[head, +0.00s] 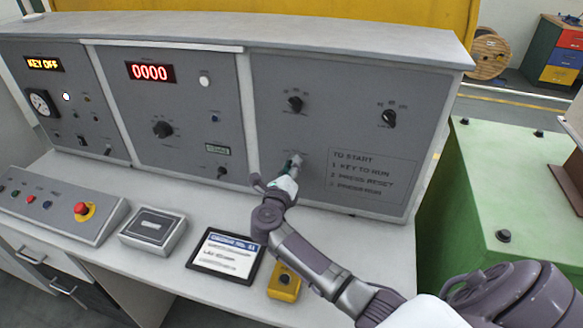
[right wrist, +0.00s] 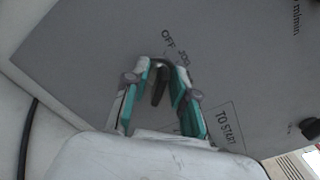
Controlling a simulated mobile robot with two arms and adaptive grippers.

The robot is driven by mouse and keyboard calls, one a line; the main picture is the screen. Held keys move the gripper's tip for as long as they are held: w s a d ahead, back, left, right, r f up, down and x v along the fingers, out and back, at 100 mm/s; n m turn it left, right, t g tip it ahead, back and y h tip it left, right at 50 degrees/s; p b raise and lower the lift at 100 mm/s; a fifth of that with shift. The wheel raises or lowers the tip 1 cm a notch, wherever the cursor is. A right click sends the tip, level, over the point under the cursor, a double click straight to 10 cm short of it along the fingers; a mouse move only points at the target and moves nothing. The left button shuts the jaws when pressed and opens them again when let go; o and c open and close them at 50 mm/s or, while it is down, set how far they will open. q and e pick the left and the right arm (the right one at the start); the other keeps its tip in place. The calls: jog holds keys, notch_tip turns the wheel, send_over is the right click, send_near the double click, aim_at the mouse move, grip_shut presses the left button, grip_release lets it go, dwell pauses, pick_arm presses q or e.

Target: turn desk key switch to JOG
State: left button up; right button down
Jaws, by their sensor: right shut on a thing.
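The desk key switch sits low on the right-hand grey panel (head: 345,120), left of the printed "TO START" box. My right gripper (head: 292,163) reaches it from the front and covers most of it in the head view. In the right wrist view, the dark key (right wrist: 159,88) stands between the two teal-sided fingers of my right gripper (right wrist: 161,70), which is shut on it. The labels "OFF" and "JOG" show just beyond the fingertips; any further label is hidden. The key's exact setting is hard to read. My left gripper is not in view.
The left display (head: 44,64) reads "KEY OFF"; the middle one (head: 150,72) reads "0000". Two dark knobs (head: 295,103) (head: 389,118) sit higher on the right panel. A tablet (head: 227,254), a yellow button box (head: 285,283) and a grey box (head: 153,229) lie on the desktop below.

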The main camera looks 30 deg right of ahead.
jog(key=m+b, duration=0.1)
jog(key=b, duration=0.1)
jog(key=m+b, duration=0.4)
jog(key=shift+f, duration=0.25)
jog(key=shift+s+d+r+m+b, duration=0.1)
jog(key=shift+r+m+b, duration=0.1)
jog(key=shift+m+b, duration=1.55)
jog(key=c, duration=1.3)
grip_release()
jog(key=shift+r, duration=0.1)
